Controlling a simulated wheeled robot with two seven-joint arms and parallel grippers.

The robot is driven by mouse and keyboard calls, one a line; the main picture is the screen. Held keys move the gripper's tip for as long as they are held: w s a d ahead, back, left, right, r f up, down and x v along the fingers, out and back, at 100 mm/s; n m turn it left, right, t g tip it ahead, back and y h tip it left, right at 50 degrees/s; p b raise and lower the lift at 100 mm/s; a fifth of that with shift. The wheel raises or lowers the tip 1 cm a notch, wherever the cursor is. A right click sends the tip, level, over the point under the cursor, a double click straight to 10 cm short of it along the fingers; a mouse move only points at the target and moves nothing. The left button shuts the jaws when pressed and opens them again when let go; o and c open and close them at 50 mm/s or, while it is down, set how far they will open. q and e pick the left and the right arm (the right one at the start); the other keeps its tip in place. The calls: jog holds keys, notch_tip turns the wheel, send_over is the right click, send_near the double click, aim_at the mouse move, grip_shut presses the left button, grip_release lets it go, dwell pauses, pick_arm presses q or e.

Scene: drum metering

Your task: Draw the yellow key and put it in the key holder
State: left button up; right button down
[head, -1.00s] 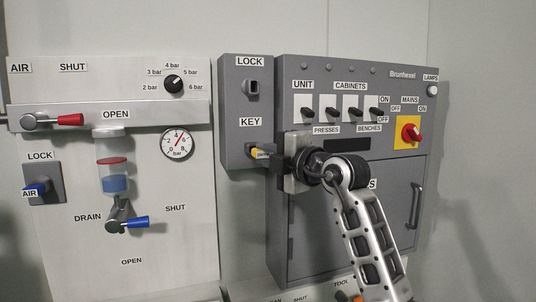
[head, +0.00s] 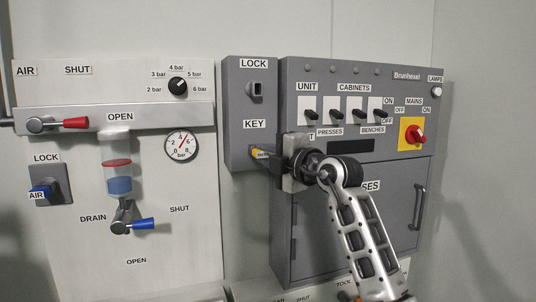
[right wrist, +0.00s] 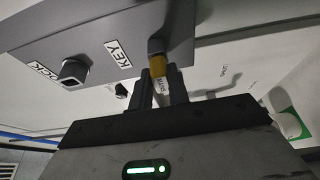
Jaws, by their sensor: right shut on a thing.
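The yellow key (head: 258,152) with a white tag is at the socket under the KEY label on the grey box. My right gripper (head: 273,160) is shut on it. In the right wrist view, the yellow key (right wrist: 158,64) stands between the two dark fingers (right wrist: 160,88), its far end at the grey key holder socket (right wrist: 156,45). The key lines up with that socket; how deep it sits is hidden. My left gripper is not in view.
The grey cabinet (head: 350,220) with switches and a red mains knob (head: 416,134) stands right of the box. The air panel (head: 60,235) on the left has a red lever (head: 75,123), a blue lever (head: 142,223) and a gauge (head: 181,146).

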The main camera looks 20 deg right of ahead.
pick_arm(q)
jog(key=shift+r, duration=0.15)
pick_arm(e)
jog(key=shift+r, duration=0.1)
jog(key=c, duration=1.5)
grip_release()
jog(key=shift+o, duration=1.2)
jog(key=shift+w, duration=0.15)
pick_arm(q)
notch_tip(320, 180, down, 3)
jog(key=b, duration=0.3)
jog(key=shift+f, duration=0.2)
pick_arm(e)
jog(key=v, duration=1.6)
jog(key=shift+a, duration=0.1)
